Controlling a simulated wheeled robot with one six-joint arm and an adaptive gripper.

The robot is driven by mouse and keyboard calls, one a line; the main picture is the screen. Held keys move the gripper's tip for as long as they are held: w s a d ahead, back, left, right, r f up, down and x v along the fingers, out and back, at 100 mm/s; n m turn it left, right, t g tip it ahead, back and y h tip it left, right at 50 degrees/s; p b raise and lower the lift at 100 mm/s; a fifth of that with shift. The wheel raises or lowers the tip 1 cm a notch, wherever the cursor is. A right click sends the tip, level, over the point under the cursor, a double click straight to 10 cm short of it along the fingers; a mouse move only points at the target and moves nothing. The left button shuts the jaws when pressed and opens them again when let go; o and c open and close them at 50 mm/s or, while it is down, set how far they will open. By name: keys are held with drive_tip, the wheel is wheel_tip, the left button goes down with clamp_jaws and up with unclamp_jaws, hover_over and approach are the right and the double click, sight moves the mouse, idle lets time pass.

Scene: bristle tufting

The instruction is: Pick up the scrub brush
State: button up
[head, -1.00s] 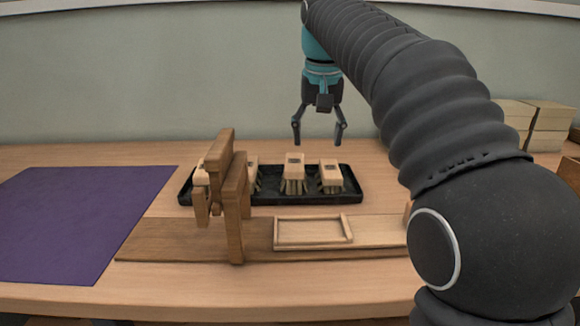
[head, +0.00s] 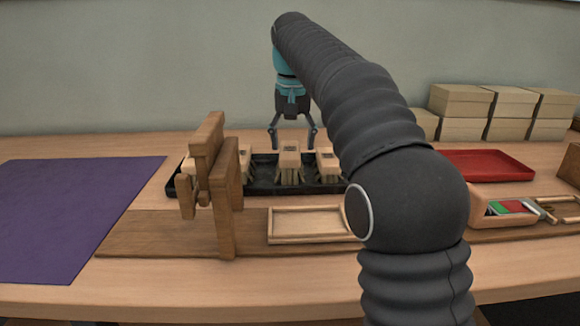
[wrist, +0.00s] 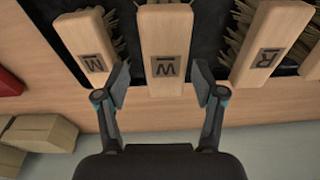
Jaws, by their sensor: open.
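Several pale wooden scrub brushes with tufted bristles stand in a black tray (head: 262,188) in the head view. My gripper (head: 293,140) is open and empty, pointing down just above the middle brush (head: 290,152). In the wrist view, my gripper (wrist: 162,86) has its fingers apart, one on each side of the near end of that brush (wrist: 165,35), which bears a W mark. Neither finger visibly touches it. A brush with an M-like mark (wrist: 90,48) lies to the left and one marked R (wrist: 268,40) to the right.
A wooden clamp stand (head: 228,195) rises in front of the tray's left part. A shallow wooden frame (head: 305,224) lies before the tray. A purple mat (head: 70,210) is at left. A red tray (head: 487,165), stacked boxes (head: 490,112) and a bin with coloured items (head: 505,208) are at right.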

drive_tip(key=shift+w+a+f+b, duration=0.15)
drive_tip(key=shift+f+b, duration=0.25)
drive_tip(key=shift+f, duration=1)
drive_tip(key=shift+w+a+f+b, duration=0.15)
drive_tip(key=shift+f+b, duration=0.25)
drive_tip(key=shift+f, duration=0.95)
drive_tip(key=c, duration=1.2)
